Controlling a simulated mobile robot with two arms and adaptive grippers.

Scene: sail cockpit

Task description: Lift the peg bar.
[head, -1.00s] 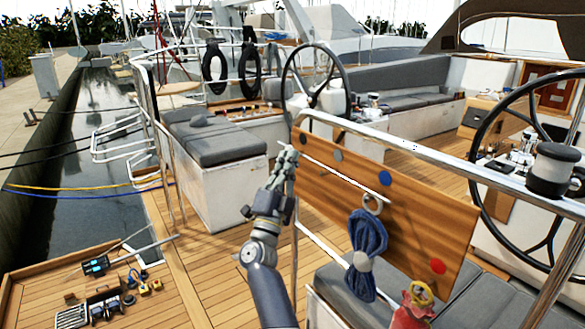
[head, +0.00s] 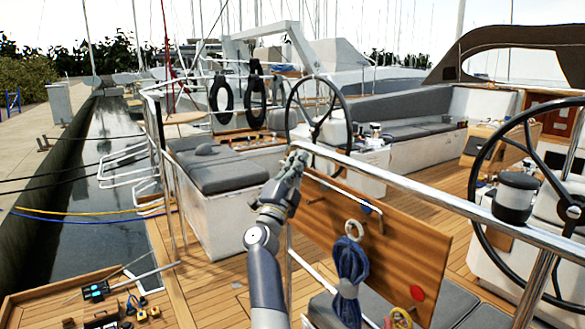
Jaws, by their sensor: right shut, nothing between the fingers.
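A varnished wooden board (head: 400,242), apparently the peg bar, hangs tilted beside the steel rail. A thin pale rod (head: 345,193) runs along its upper part, and I cannot tell whether the rod is a separate piece. A blue rope coil (head: 350,268) hangs at the board by a pale ring (head: 354,230). A red disc (head: 417,293) shows near the lower right. My right gripper (head: 299,156) is shut and empty at the board's upper left corner, just under the rail. I cannot tell whether it touches the board. My left gripper is out of view.
The steel rail (head: 420,188) slants across just above the board. Grey cushions (head: 470,305) lie below it. A steering wheel (head: 320,110) stands behind, another (head: 480,160) at right.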

